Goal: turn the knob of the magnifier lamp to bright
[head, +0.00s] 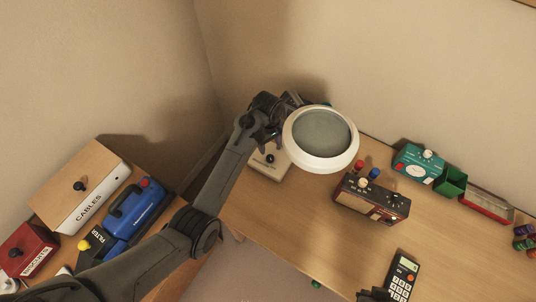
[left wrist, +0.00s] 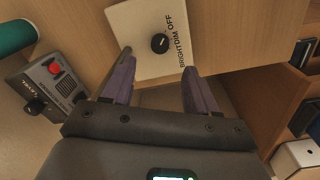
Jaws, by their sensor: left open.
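The magnifier lamp has a white ring head with a grey lens (head: 322,134) above the desk's back left corner. Its cream base (head: 262,169) is partly hidden by the ring and my left gripper. In the left wrist view the base plate (left wrist: 134,22) carries a round black knob (left wrist: 160,43) and the words OFF, DIM and BRIGHT. The knob's exact pointing is too small to read. My left gripper (left wrist: 157,64) is open and empty, its two fingers reaching towards the plate on either side below the knob, apart from it. In the head view it (head: 268,136) is over the base.
A dark red box (head: 371,200) with knobs stands right of the lamp. A teal box (head: 419,163), green bin (head: 452,181) and red tray (head: 486,204) line the wall. A calculator-like device (head: 403,275) lies in front. The desk (head: 290,225) is bare at front left.

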